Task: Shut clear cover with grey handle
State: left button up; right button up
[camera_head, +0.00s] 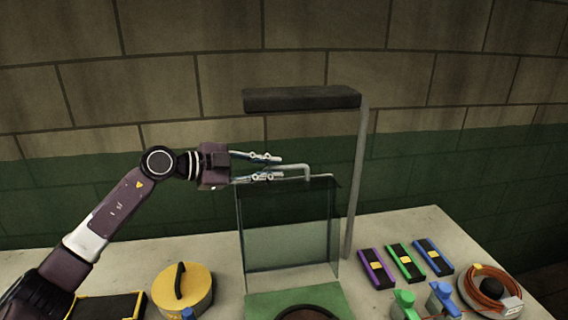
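The clear cover (290,235) stands raised, nearly upright, at the back edge of a green base (262,303) on the table. Its grey handle (307,170) is a bent bar at the cover's top edge. My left gripper (282,167) comes in from the left at the height of the handle. Its two fingers are apart, one higher and one lower, with the handle's left part close to or between them. I cannot tell whether they touch it. My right gripper is not in view.
A dark lamp bar (301,99) on a grey pole (357,185) hangs above the cover. On the pale table (218,258) are a yellow round lid (196,284), purple (376,268), green (406,262) and blue (433,256) boxes, and an orange cable coil (489,291). A dark round thing (306,313) lies on the green base.

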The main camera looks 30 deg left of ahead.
aim_at(277, 168)
pick_arm(q)
jog(key=p+x, duration=0.1)
jog(key=x, duration=0.3)
jog(key=shift+w, duration=0.15)
jog(key=shift+f, duration=0.1)
jog(key=shift+c, duration=0.4)
grip_shut()
